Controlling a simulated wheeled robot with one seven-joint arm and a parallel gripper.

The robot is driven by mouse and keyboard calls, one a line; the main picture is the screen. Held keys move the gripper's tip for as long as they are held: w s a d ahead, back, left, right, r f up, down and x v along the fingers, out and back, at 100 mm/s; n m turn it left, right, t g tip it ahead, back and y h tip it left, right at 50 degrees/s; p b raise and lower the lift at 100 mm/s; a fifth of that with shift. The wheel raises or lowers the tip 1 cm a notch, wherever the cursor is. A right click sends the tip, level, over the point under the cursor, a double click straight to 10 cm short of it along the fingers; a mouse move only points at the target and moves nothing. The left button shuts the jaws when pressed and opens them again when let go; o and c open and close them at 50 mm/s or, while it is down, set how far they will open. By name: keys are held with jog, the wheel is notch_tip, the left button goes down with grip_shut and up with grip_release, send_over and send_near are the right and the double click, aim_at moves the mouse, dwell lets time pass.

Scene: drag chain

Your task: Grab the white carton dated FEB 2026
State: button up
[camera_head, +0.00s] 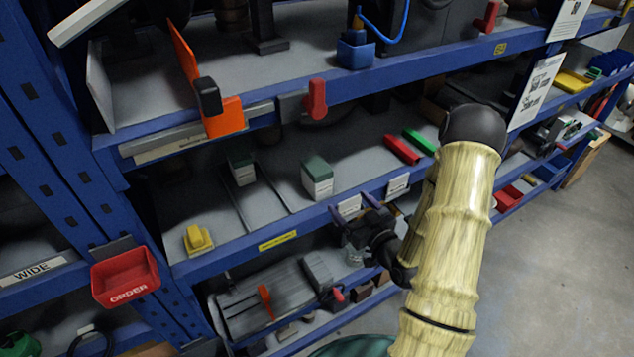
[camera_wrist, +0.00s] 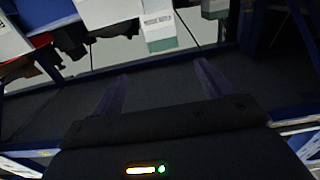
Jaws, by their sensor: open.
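Two white cartons with dark green tops stand on the middle shelf in the head view: a left carton (camera_head: 243,170) farther back and a right carton (camera_head: 317,180) nearer the shelf front. Their dates are too small to read. My gripper (camera_head: 354,212) is in front of the shelf edge, below and right of the right carton. In the wrist view, my open gripper (camera_wrist: 162,72) has its two fingers apart with nothing between them. A white and green carton (camera_wrist: 160,30) shows beyond the fingertips, apart from them; its print is not legible.
The blue shelf edge (camera_head: 262,244) runs below the cartons. A yellow object (camera_head: 198,239) lies at the shelf's left; red (camera_head: 401,149) and green (camera_head: 419,142) blocks lie at right. A red hook (camera_head: 317,100) and orange piece (camera_head: 225,118) hang from the upper shelf.

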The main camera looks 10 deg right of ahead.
jog(key=shift+w+a+f+b, duration=0.2)
jog(key=shift+w+b, duration=0.2)
jog(key=shift+b, duration=0.85)
jog(key=b, duration=0.3)
jog(key=shift+w+a, duration=0.15)
jog(key=shift+w, duration=0.2)
